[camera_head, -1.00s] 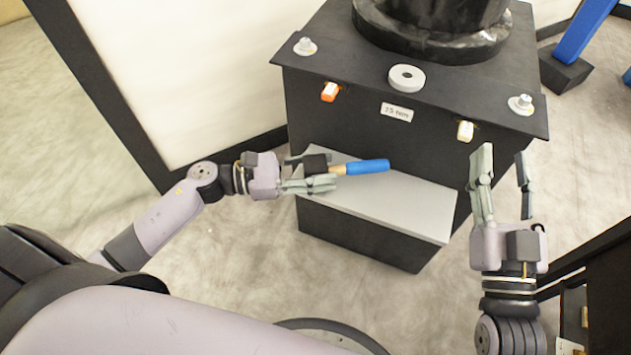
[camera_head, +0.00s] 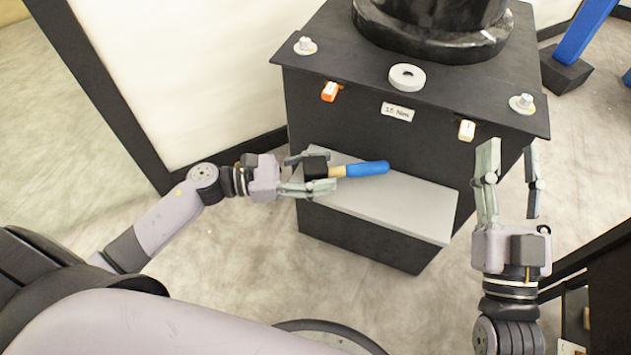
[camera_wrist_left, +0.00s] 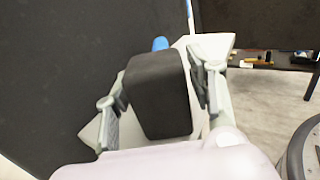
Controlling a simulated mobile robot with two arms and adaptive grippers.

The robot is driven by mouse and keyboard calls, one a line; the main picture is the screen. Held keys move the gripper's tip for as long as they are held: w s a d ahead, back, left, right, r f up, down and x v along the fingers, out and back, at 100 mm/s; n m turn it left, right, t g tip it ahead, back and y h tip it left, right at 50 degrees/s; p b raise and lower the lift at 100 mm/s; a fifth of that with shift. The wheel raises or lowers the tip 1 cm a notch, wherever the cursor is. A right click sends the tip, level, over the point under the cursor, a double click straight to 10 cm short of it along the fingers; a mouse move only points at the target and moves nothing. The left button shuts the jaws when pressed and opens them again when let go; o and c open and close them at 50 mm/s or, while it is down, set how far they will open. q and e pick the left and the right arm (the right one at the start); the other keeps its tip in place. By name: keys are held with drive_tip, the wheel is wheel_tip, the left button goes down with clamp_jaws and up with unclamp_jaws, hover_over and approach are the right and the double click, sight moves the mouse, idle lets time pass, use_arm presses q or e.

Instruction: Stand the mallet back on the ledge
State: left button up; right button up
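The mallet has a black block head (camera_head: 315,167) and a wooden handle with a blue grip (camera_head: 366,169). It lies level, its handle pointing right over the grey ledge (camera_head: 400,207); I cannot tell whether it touches the ledge. My left gripper (camera_head: 318,172) is open around the head, one finger on each side. In the left wrist view the head (camera_wrist_left: 158,92) sits between the fingers with narrow gaps, and it hides most of the handle; only the blue tip (camera_wrist_left: 160,43) shows. My right gripper (camera_head: 513,168) is open and empty, right of the ledge.
The black machine housing (camera_head: 345,110) rises behind the ledge. On it are a grey ring (camera_head: 407,77), an orange switch (camera_head: 329,91), a white switch (camera_head: 467,130) and a label (camera_head: 397,112). The ledge's right part is bare.

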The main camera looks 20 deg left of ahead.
use_arm(q)
drive_tip(key=shift+o, duration=0.8)
drive_tip(key=shift+f, duration=0.1)
drive_tip(key=v, duration=1.2)
